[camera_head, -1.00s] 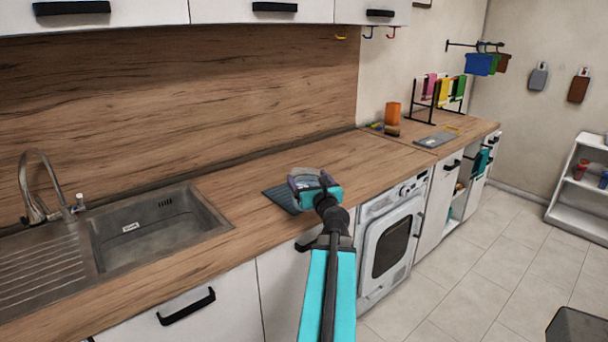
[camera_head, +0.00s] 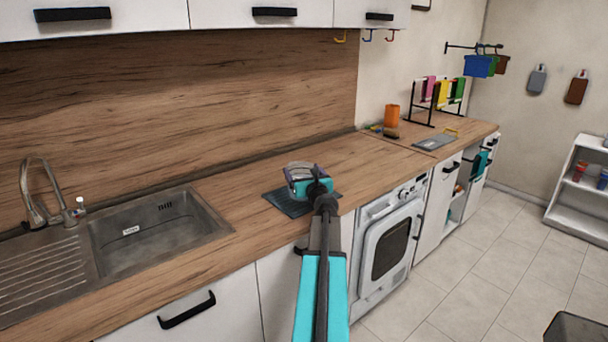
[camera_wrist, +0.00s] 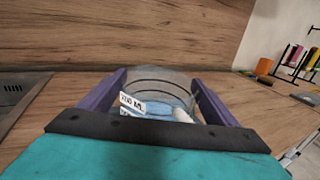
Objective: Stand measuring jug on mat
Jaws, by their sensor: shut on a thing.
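The measuring jug (camera_wrist: 160,88) is clear with dark rings and a label reading "700 ML". In the wrist view it sits between the two purple fingers of my gripper (camera_wrist: 158,92), which is shut on it. In the head view my gripper (camera_head: 302,176) is over the dark grey mat (camera_head: 283,203) on the counter, and the jug is mostly hidden behind it. The mat shows to the left, front and right of the gripper. I cannot tell whether the jug's base touches the mat.
The sink (camera_head: 150,237) lies to the left of the mat, with a tap (camera_head: 45,195).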

